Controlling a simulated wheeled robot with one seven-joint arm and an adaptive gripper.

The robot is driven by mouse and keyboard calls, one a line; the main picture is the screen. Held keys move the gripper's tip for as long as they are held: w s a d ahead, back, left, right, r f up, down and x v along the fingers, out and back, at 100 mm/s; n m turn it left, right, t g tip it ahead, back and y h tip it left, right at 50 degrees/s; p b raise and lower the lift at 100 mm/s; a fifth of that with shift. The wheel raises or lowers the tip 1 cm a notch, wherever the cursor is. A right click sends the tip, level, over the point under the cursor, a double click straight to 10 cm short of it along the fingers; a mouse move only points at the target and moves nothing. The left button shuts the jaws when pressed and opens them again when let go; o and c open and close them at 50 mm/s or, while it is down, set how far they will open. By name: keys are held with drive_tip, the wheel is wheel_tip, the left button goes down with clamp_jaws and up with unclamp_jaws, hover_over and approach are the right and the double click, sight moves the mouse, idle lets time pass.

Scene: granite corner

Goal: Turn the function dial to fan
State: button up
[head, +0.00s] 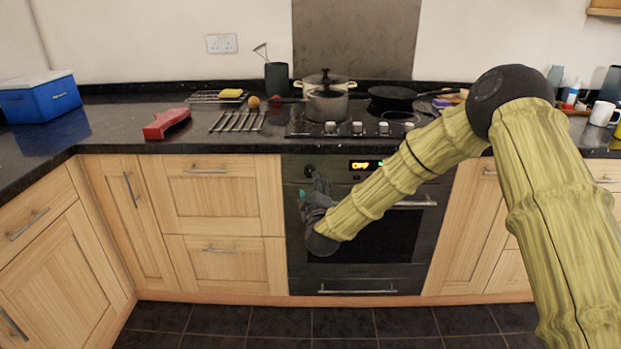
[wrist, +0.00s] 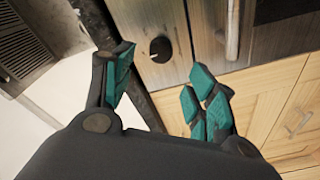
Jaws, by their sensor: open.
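The function dial (head: 309,171) is a small round black knob at the left of the oven's dark control panel. In the wrist view the dial (wrist: 160,49) shows face-on, with a small pale mark toward its lower left; I cannot read any symbols around it. My gripper (head: 319,187) is in front of the oven's upper left, close to the dial and a little below it in the head view. In the wrist view its teal-tipped fingers (wrist: 162,84) are spread wide and empty. The dial lies beyond the gap between them and appears untouched.
The oven's bar handle (head: 410,202) runs across the door beside my forearm. A lit display (head: 361,165) is right of the dial. Wooden drawers (head: 215,195) flank the oven. A steel pot (head: 327,103) stands on the hob above. The floor in front is clear.

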sight(310, 173)
drive_tip(key=w, duration=0.8)
drive_tip(key=shift+w+a, duration=0.15)
drive_tip(key=shift+a, duration=0.15)
drive_tip(key=c, duration=1)
